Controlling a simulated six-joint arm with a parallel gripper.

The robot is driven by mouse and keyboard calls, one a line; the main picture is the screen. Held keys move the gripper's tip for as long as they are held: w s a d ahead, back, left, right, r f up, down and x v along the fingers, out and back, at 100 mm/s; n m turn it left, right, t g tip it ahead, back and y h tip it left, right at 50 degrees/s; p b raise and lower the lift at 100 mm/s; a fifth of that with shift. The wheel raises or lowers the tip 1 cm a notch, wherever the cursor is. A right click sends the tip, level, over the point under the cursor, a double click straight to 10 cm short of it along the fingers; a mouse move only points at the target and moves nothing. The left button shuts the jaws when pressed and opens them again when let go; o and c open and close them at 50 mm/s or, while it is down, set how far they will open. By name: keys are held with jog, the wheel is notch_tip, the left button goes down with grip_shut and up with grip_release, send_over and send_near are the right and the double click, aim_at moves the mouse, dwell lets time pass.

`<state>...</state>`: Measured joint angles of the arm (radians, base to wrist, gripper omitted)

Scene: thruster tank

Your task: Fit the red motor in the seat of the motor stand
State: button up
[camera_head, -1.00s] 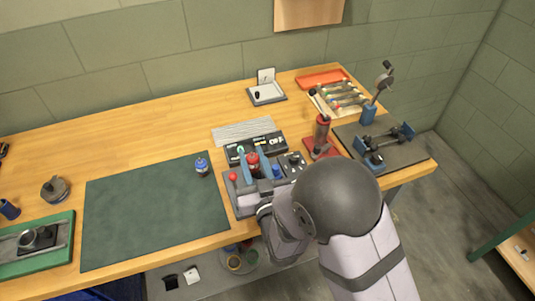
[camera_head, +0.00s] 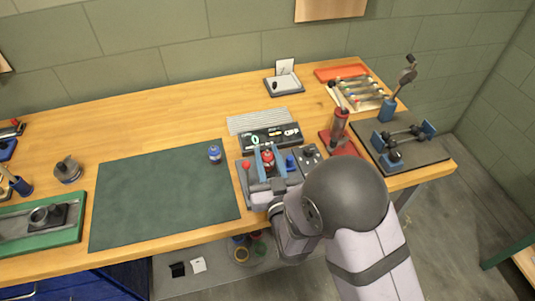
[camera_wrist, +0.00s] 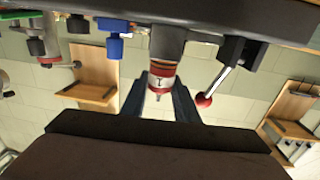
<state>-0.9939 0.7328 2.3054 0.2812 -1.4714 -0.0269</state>
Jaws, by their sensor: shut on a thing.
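The red motor (camera_head: 268,158) is upright between the blue fingers of my gripper (camera_head: 267,164), over the grey motor stand (camera_head: 259,189). In the wrist view, which is upside down, my gripper (camera_wrist: 160,92) is shut on the red motor (camera_wrist: 161,78), with its white label and thin shaft showing. The motor's base end meets a grey round seat (camera_wrist: 168,42) on the stand and lines up with it. How deep it sits is hidden. A red-knobbed lever (camera_head: 246,166) and a blue knob (camera_head: 290,162) flank the seat.
A black panel with a lit display (camera_head: 270,139) stands just behind the stand. A small blue motor (camera_head: 215,154) stands on the green mat (camera_head: 165,195). A red-based tool (camera_head: 339,125) stands to the right. The mat's middle is clear.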

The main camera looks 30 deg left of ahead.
aim_at(269, 169)
jog(key=shift+f+b, duration=1.35)
jog(key=shift+f, duration=0.2)
jog(key=o, duration=1.2)
jog(key=shift+r, duration=0.1)
